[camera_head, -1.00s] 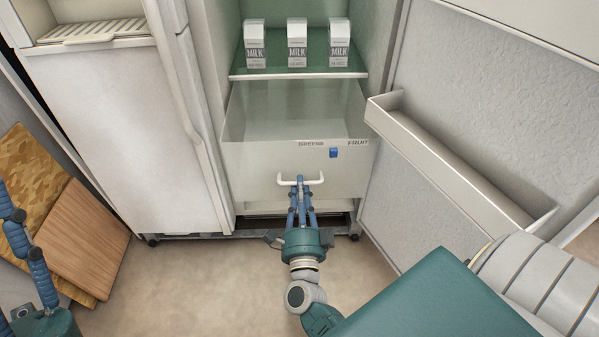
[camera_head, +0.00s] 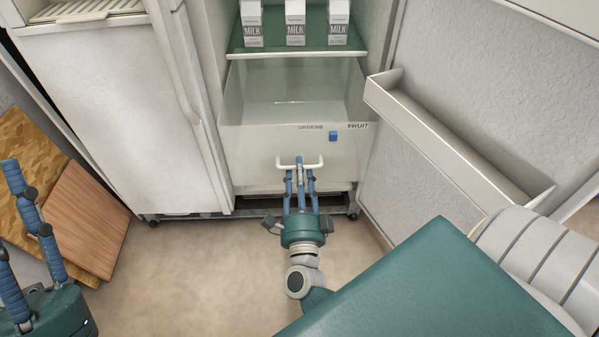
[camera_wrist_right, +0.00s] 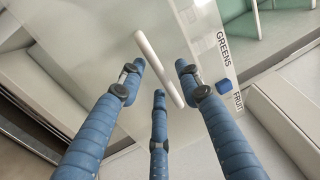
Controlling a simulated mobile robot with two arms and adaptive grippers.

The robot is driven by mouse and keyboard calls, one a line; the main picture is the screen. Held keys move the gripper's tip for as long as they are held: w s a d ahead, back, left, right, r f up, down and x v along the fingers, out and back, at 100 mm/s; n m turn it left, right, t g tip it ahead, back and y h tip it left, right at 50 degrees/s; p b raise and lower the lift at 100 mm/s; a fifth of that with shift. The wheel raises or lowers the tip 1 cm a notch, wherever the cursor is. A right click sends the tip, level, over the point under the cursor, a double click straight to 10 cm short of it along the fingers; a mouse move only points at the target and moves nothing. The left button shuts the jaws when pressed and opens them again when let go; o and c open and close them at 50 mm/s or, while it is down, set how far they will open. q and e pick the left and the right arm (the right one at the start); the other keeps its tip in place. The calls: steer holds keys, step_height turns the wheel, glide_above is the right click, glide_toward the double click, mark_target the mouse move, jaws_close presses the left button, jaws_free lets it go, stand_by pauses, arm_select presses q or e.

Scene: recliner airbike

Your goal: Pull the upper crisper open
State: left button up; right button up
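The upper crisper (camera_head: 250,150) is a clear-fronted drawer below the milk shelf, labelled GREENS and FRUIT, with a small blue square. Its front stands forward of the shelf edge and its inside shows from above. Its white bar handle (camera_head: 284,164) also shows in the right wrist view (camera_wrist_right: 150,49). My right gripper (camera_head: 299,168) is at the handle with its three blue fingers spread apart. In the wrist view the bar runs between the spread fingertips (camera_wrist_right: 160,75); I cannot tell whether any touches it. My left gripper (camera_head: 25,200) is at the far left, fingers apart and empty.
Milk cartons (camera_head: 295,30) stand on the green shelf (camera_head: 270,45). The open fridge door with a bin (camera_head: 450,145) is on the right. A closed white door (camera_head: 120,120) is left. Wooden boards (camera_head: 80,215) lean at far left. The floor (camera_head: 190,270) in front is clear.

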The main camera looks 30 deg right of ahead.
steer(key=v, duration=0.7)
steer(key=shift+s, duration=0.25)
steer(key=shift+a, duration=0.15)
